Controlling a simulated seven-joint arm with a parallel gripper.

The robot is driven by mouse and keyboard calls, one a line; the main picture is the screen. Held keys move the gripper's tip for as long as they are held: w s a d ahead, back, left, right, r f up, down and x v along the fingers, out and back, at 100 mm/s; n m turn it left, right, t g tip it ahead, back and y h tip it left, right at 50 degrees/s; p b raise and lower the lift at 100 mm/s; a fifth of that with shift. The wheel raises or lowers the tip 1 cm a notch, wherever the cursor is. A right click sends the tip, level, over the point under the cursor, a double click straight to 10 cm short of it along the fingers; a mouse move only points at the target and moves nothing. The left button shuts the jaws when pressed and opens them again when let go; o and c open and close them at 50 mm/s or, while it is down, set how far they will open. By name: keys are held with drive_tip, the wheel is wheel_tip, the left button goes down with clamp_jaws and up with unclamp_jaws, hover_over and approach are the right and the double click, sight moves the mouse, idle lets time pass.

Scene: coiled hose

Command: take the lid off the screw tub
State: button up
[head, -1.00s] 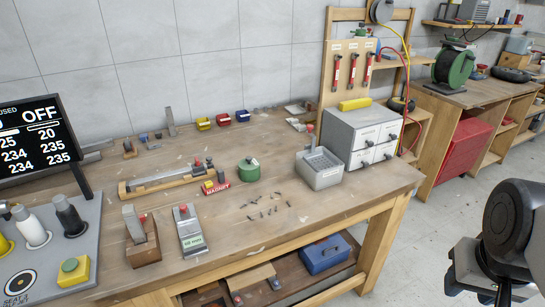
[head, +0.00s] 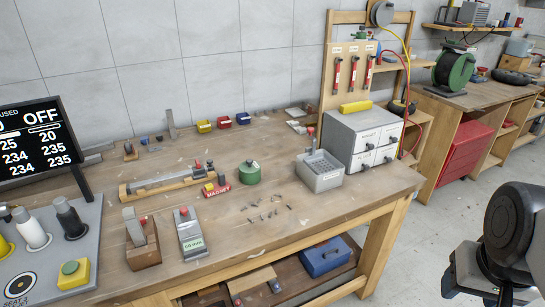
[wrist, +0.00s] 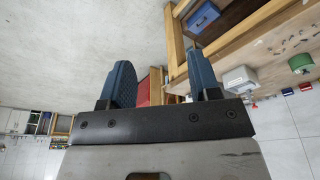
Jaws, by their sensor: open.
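The screw tub is a small round green tub (head: 250,174) on the wooden workbench, with its green lid (head: 250,164) on top and a dark knob at the lid's middle. It also shows in the wrist view at the far right (wrist: 300,62). My gripper (wrist: 158,80) is open and empty, its two blue fingers apart, with nothing between them. In the head view my arm is at the right edge, well away from the bench and the tub; the fingertips are not visible there.
Several loose screws (head: 268,212) lie in front of the tub. A red magnet (head: 215,190) sits close at its left. A grey slotted box (head: 319,172) and a drawer cabinet (head: 364,135) stand to its right. The bench's front right is mostly clear.

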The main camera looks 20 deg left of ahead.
drive_tip(key=shift+w, duration=0.1)
drive_tip(key=w+a+r+n, duration=0.2)
drive_tip(key=w+a, duration=0.5)
drive_tip(key=w, duration=0.3)
drive_tip(key=w+a+r+n+g, duration=0.1)
drive_tip(key=w+a, duration=0.6)
drive_tip(key=w, duration=0.4)
drive_tip(key=w+a+r+n, duration=0.2)
drive_tip(key=w+a, duration=0.5)
drive_tip(key=w, duration=0.3)
drive_tip(key=n+g, duration=0.2)
drive_tip(key=n, duration=0.2)
hover_over(249, 159)
drive_tip(key=f, duration=1.6)
drive_tip(key=shift+s+d, duration=0.1)
drive_tip(key=shift+d, duration=0.25)
drive_tip(key=shift+a+f, duration=0.15)
drive_tip(key=shift+a, duration=0.1)
